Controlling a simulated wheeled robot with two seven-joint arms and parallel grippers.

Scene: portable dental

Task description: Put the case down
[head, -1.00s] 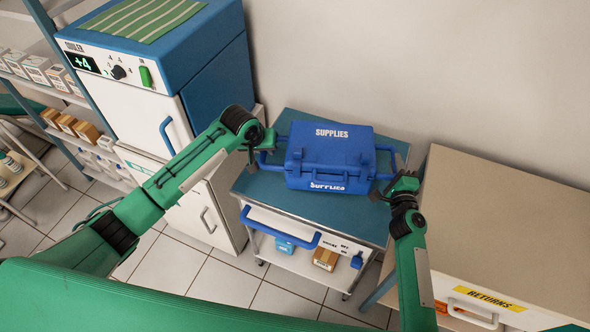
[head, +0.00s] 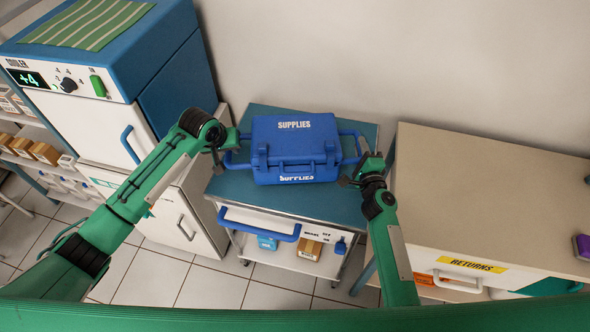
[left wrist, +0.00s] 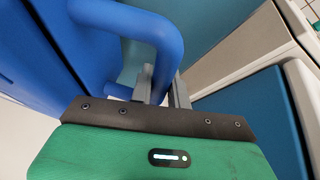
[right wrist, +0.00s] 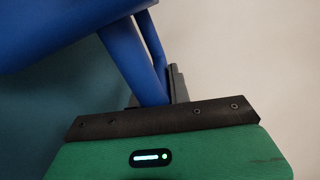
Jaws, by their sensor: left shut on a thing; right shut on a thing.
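The blue case (head: 296,150), marked SUPPLIES, is upright at the teal top of the cart (head: 225,187). I cannot tell for sure whether its base touches the top. My left gripper (head: 222,163) is shut on the case's left side handle, and the blue handle bar (left wrist: 135,25) shows between its fingers in the left wrist view. My right gripper (head: 352,180) is shut on the right side handle, and that bar (right wrist: 135,60) shows in the right wrist view. Parts of both handles are hidden by the fingers.
A cooler (head: 160,85) stands left of the cart. A beige cabinet (head: 480,200) with a RETURNS drawer stands close on the right, with a purple item (head: 582,246) on it. The cart has a blue push handle (head: 260,228) in front. A wall (head: 400,50) is behind.

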